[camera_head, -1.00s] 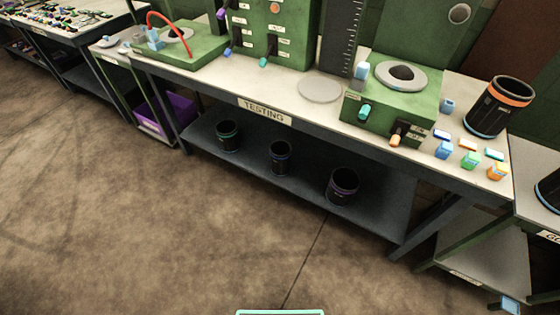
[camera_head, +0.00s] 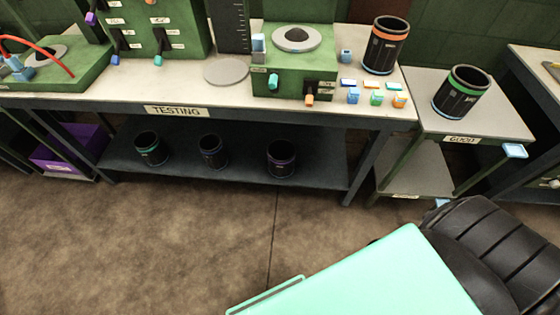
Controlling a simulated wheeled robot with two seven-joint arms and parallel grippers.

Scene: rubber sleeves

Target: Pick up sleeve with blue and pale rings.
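Several dark sleeves are in view. On the shelf under the testing bench stand a sleeve with a teal-green ring (camera_head: 151,149), one with a bluish ring (camera_head: 213,151) in the middle, and one with a purple ring (camera_head: 281,159). The middle one looks blue-ringed, but it is too small and dark to tell whether it has a pale ring. A sleeve with an orange ring (camera_head: 386,45) stands on the bench top. A sleeve with a green ring (camera_head: 462,92) stands on the side table labelled GOOD. Neither gripper is in view.
The testing bench (camera_head: 180,91) carries green machines, a round grey plate (camera_head: 227,72) and several small coloured blocks. The GOOD table (camera_head: 495,122) stands to its right. A purple bin (camera_head: 70,150) is at the left under the bench. The brown floor in front is clear at the left.

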